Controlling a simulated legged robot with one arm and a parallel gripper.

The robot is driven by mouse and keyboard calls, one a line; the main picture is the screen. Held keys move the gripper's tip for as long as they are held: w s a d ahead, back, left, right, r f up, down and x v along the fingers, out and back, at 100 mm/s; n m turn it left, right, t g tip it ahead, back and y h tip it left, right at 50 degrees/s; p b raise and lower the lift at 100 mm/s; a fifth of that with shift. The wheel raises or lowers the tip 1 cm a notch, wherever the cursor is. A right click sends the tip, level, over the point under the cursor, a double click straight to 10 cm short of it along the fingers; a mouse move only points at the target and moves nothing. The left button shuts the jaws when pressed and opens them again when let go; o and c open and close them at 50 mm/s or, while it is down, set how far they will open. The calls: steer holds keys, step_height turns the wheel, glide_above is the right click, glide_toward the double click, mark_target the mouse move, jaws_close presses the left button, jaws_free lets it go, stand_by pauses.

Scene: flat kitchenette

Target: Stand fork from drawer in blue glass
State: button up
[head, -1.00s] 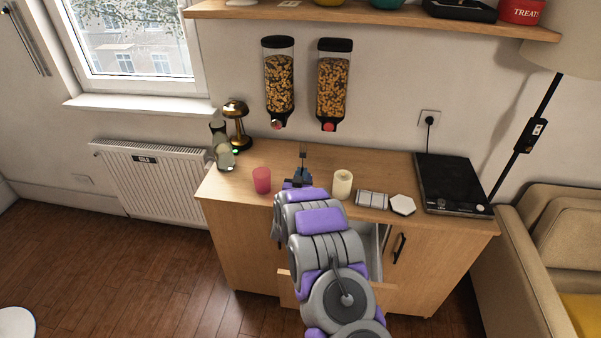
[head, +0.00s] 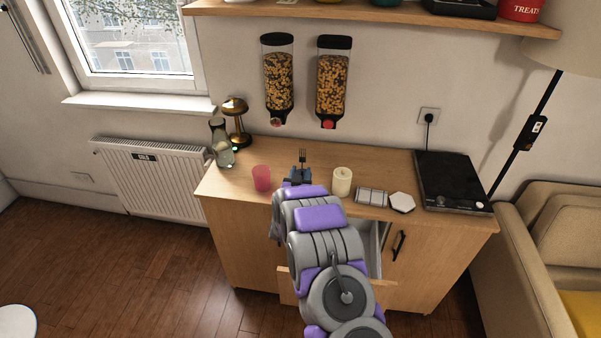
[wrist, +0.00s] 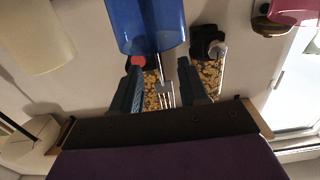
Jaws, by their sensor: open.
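The blue glass (wrist: 130,25) stands upright on the counter, at the top of the inverted wrist view. The fork (wrist: 165,96) has its handle inside the glass, visible through the blue wall, and its tines point up out of the rim. My gripper (wrist: 160,65) is open, with one finger on each side of the fork and a gap to it. The open drawer (head: 370,245) is partly hidden under my arm.
A white hexagonal piece (head: 402,202) and a black hob (head: 450,182) are farther right. Two cereal dispensers (head: 332,85) hang behind.

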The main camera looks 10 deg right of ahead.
steer(key=p+v, duration=0.2)
steer(key=v, duration=1.4)
steer(key=shift+s, duration=0.3)
steer(key=shift+w+a, duration=0.1)
steer(key=shift+a, duration=0.05)
